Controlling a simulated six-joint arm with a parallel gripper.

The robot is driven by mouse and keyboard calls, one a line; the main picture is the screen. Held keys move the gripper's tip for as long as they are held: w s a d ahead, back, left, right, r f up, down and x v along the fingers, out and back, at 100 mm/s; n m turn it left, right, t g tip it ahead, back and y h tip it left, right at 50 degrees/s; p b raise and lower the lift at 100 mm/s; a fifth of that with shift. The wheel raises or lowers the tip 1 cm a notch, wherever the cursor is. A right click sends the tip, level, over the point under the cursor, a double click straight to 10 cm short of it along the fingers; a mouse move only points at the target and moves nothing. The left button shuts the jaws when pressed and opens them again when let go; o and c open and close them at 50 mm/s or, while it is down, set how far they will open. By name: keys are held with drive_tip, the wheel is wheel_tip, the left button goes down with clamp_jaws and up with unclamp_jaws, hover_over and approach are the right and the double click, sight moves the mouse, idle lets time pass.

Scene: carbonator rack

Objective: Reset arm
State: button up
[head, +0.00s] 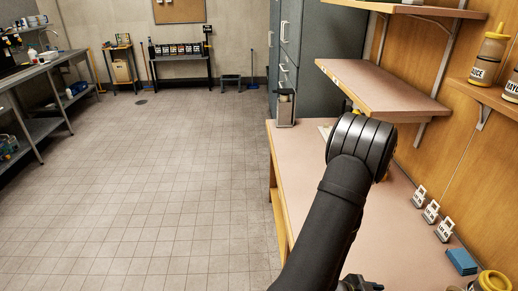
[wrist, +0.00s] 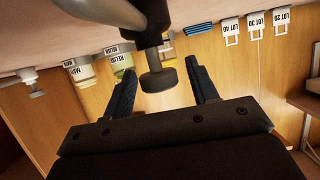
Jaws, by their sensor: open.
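My arm reaches from the bottom of the head view over the bench (head: 312,180). Its black wrist end hides my gripper there. In the wrist view, which is upside down, my gripper (wrist: 160,74) shows two dark blue fingers spread apart. A dark round knob on a stem (wrist: 157,82) appears between the fingers in the picture. I cannot tell how far off it is or whether it is part of my arm. Nothing is visibly clamped by the fingers.
Lot cards (head: 431,212) and a blue block (head: 461,262) sit along the bench's wall side. A shelf (head: 380,86) overhangs it. A sauce bottle (head: 489,57) stands on a right shelf. A dark canister (head: 285,108) stands at the bench's far end. The tiled floor (head: 150,200) is clear.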

drive_tip(key=shift+x, duration=0.75)
drive_tip(key=shift+d+r, duration=0.1)
drive_tip(key=shift+r, duration=0.9)
drive_tip(key=shift+s+r, duration=0.15)
drive_tip(key=shift+r, duration=0.45)
drive_tip(key=shift+s+r, duration=0.15)
drive_tip(key=shift+r, duration=0.5)
drive_tip(key=s+r, duration=0.6)
drive_tip(key=s, duration=0.5)
drive_tip(key=w+d+r, duration=0.1)
drive_tip(key=d, duration=0.8)
drive_tip(key=shift+w+d, duration=0.3)
drive_tip(key=shift+d, duration=0.1)
drive_tip(key=shift+o, duration=0.3)
drive_tip(key=shift+r, duration=0.1)
